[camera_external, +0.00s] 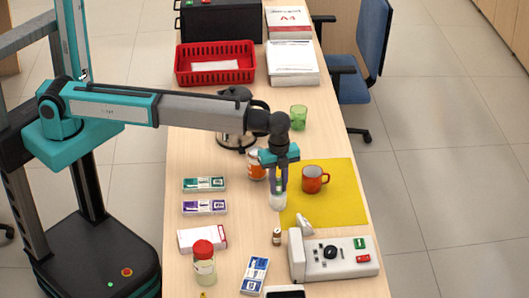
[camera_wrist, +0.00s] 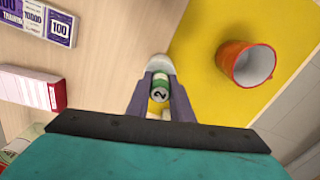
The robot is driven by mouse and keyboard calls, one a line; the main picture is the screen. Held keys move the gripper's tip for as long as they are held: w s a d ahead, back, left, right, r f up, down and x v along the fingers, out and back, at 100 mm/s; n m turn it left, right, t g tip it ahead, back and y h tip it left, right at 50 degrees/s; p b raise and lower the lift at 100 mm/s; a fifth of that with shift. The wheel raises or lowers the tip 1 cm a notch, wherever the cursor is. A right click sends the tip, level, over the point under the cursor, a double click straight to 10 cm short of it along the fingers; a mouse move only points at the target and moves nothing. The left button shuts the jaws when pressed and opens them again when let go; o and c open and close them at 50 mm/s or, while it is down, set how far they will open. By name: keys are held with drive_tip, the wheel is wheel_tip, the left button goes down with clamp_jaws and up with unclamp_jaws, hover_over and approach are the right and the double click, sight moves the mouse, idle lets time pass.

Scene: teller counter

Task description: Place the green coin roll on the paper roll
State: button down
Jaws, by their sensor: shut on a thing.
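My gripper (camera_wrist: 160,90) is shut on the green coin roll (camera_wrist: 160,91), which has a pale band marked "2". In the external view my gripper (camera_external: 279,182) points down, just left of the red mug. A whitish cylinder, apparently the paper roll (camera_external: 278,201), stands upright right under the fingers, at the left edge of the yellow mat. In the wrist view a pale rounded shape, likely the paper roll (camera_wrist: 160,63), shows just past the fingertips. The fingers hide much of the coin roll. I cannot tell whether the two rolls touch.
The red mug (camera_external: 313,179) stands on the yellow mat (camera_external: 345,203). An orange-and-white bottle (camera_external: 257,165) and a kettle (camera_external: 231,138) stand behind. Banknote bundles (camera_external: 205,207) lie left.

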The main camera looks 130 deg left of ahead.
sight(278, 179)
drive_tip(key=shift+f, duration=0.1)
drive_tip(key=c, duration=1.6)
unclamp_jaws()
drive_tip(key=shift+o, duration=0.2)
drive_tip(key=shift+r+b, duration=1.5)
drive_tip(key=shift+r, duration=4.65)
